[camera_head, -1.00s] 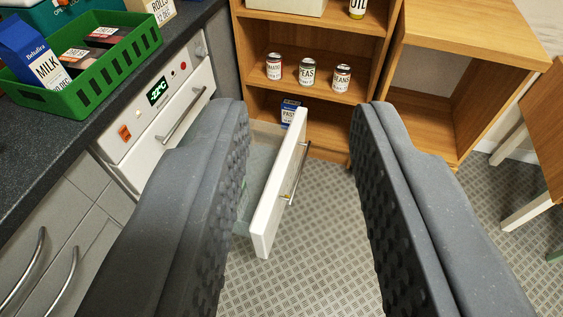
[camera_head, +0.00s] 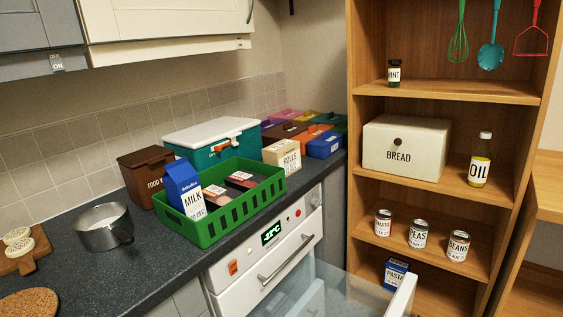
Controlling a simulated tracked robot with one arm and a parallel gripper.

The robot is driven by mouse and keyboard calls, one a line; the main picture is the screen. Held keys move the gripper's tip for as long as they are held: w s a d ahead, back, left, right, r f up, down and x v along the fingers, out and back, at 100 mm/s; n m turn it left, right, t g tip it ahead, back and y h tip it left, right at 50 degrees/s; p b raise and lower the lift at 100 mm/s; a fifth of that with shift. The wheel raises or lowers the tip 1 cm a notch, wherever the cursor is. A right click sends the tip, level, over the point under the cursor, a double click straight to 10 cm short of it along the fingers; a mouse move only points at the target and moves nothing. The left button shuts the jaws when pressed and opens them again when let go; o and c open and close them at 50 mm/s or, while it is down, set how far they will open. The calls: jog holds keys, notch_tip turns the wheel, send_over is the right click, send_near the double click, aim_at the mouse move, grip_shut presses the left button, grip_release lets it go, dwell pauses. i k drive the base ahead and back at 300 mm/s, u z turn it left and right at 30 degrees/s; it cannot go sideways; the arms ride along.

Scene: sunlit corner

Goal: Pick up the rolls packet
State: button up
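The rolls packet (camera_head: 291,164) is a small cream box labelled "ROLLS" with a date below.
The basket holds milk (camera_head: 186,189) and dark packs. A teal cool box (camera_head: 211,140) stands behind it. Coloured boxes (camera_head: 323,145) crowd the packet's right. Shelves (camera_head: 437,181) stand at right.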

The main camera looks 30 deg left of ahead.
aim_at(285, 153)
jog(key=z, duration=1.3)
jog(key=i, duration=1.15)
jog(key=u, duration=3.3)
jog(key=i, duration=0.9)
jog(key=u, duration=0.05)
